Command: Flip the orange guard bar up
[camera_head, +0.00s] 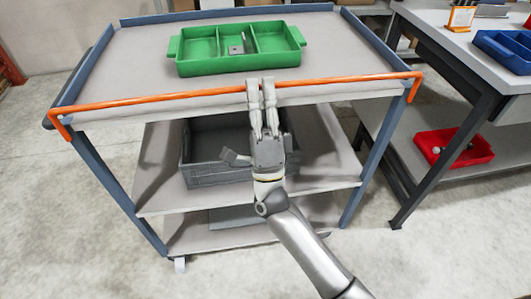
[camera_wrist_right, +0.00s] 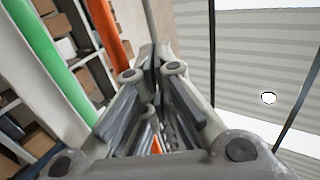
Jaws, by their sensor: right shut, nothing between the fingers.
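The orange guard bar (camera_head: 170,97) runs across the front edge of the cart's top shelf (camera_head: 130,70), about level with it. Its bent ends sit at the two front corners. My right gripper (camera_head: 261,82) is shut and empty at the middle of the bar. Its fingers cover a short stretch of the bar, and the tips show just beyond it. I cannot tell whether they touch it. In the right wrist view the bar (camera_wrist_right: 108,32) passes to the left of the shut fingers (camera_wrist_right: 153,55). My left gripper is not in view.
A green divided tray (camera_head: 205,68) stands on the top shelf behind the bar, with a small grey piece inside. A grey crate (camera_head: 205,172) sits on the shelf below. At right, a table (camera_head: 450,40) holds a blue bin (camera_head: 500,50); a red bin (camera_head: 470,158) sits lower.

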